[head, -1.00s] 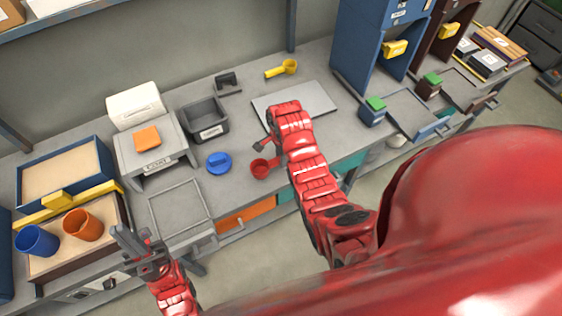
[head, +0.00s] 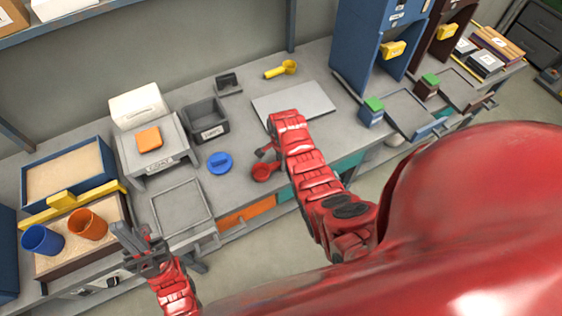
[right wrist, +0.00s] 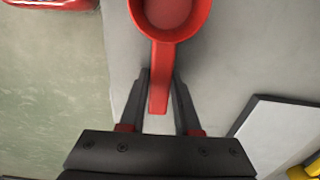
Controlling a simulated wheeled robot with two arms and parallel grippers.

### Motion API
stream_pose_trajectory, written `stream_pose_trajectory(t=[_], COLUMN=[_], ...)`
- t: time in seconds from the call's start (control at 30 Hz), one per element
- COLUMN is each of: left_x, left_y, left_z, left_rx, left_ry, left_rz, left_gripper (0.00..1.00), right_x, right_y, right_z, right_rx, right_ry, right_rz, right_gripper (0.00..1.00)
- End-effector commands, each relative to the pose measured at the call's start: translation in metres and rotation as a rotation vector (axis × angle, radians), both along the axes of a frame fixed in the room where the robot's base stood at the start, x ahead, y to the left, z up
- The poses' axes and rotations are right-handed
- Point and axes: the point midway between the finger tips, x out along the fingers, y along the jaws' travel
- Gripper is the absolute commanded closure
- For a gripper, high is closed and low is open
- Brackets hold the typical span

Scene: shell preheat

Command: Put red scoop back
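The red scoop (head: 264,172) is on the grey bench near its front edge. In the right wrist view the red scoop (right wrist: 165,40) has its bowl at the top and its handle pointing back between my fingers. My right gripper (right wrist: 160,85) is open around the handle, with a gap on each side. In the head view my right gripper (head: 266,154) is just behind the bowl and partly hidden by my arm. My left gripper (head: 130,235) is open and empty at the front left, away from the scoop.
A blue round item (head: 220,163) lies left of the scoop. A dark open bin (head: 206,121), a small dark stand (head: 229,83) and a yellow scoop (head: 281,69) are behind. A flat grey plate (head: 310,100) lies right. Blue (head: 42,240) and orange (head: 88,225) cups stand left.

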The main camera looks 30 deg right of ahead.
Motion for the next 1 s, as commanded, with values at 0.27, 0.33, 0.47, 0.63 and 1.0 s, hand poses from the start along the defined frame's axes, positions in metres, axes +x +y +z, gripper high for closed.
stream_pose_trajectory(t=[0.27, 0.33, 0.47, 0.63, 1.0], left_x=[0.0, 0.0, 0.0, 0.0, 0.0], left_y=[0.0, 0.0, 0.0, 0.0, 0.0], left_z=[0.0, 0.0, 0.003, -0.003, -0.016], left_rx=[0.0, 0.0, 0.0, 0.0, 0.0], left_ry=[0.0, 0.0, 0.0, 0.0, 0.0], left_rz=[0.0, 0.0, 0.0, 0.0, 0.0], left_gripper=[1.0, 1.0, 1.0, 1.0, 1.0], right_x=[0.0, 0.0, 0.0, 0.001, 0.0], right_y=[0.0, 0.0, 0.0, 0.0, 0.0], right_z=[0.0, 0.0, 0.004, 0.012, 0.075], right_rx=[0.0, 0.0, 0.0, 0.0, 0.0], right_ry=[0.0, 0.0, 0.0, -0.002, -0.004], right_rz=[0.0, 0.0, 0.0, 0.0, 0.001], right_gripper=[0.41, 0.41, 0.41, 0.41, 0.41])
